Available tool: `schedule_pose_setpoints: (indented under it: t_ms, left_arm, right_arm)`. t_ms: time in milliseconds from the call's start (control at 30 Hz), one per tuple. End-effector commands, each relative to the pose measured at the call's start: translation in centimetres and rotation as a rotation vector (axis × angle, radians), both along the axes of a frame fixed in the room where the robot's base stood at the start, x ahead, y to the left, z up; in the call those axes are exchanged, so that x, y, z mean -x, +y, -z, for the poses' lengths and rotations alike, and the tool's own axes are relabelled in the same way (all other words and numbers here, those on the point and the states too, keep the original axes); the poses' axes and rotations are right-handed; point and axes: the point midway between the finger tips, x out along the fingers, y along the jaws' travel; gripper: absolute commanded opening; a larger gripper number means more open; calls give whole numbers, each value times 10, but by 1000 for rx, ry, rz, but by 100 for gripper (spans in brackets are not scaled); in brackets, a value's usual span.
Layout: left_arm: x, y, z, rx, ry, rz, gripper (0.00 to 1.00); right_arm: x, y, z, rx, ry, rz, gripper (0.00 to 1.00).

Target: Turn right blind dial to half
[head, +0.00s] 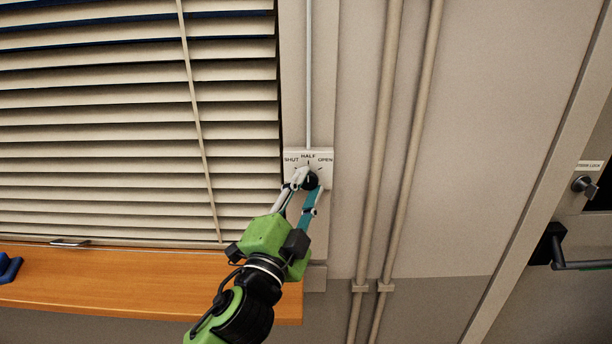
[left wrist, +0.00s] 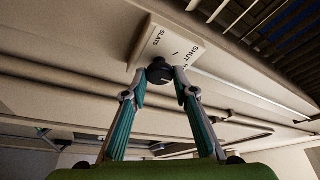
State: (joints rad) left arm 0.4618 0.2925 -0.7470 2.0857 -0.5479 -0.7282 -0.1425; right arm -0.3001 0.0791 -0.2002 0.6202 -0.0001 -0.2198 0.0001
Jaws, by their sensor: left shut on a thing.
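The blind dial is a black round knob (head: 311,181) on a white plate (head: 326,155) marked SHUT, HALF and OPEN, fixed to the wall right of the blind. My left gripper (head: 307,184) is at the knob, with its fingers on either side, shut on it. The left wrist view shows the black knob (left wrist: 159,70) between the fingertips, with a pale mark on its face. The plate (left wrist: 176,46) shows SLATS and SHUT there; the other words are partly hidden. I cannot tell exactly which label the knob points to. My right gripper is not in view.
The slatted blind (head: 100,120) hangs left of the plate, its slats tilted with dark gaps at the upper right. An orange-brown sill (head: 130,275) lies below it. Two vertical pipes (head: 400,150) run to the right. A door handle (head: 580,264) and lock (head: 583,186) are at the far right.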

Motion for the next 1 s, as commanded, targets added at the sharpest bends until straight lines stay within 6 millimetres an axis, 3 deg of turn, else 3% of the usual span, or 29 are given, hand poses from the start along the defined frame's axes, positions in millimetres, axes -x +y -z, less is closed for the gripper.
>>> schedule_pose_setpoints:
  t_ms: [567,600,667,1000]
  left_arm:
    - [0,0,1,-36,0,0,4]
    - [0,0,1,-36,0,0,28]
    - [0,0,1,-36,0,0,41]
    - [1,0,1,-35,1,0,41]
  right_arm:
    - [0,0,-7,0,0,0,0]
    - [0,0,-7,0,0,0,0]
    - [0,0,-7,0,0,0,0]
    - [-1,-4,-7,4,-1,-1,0]
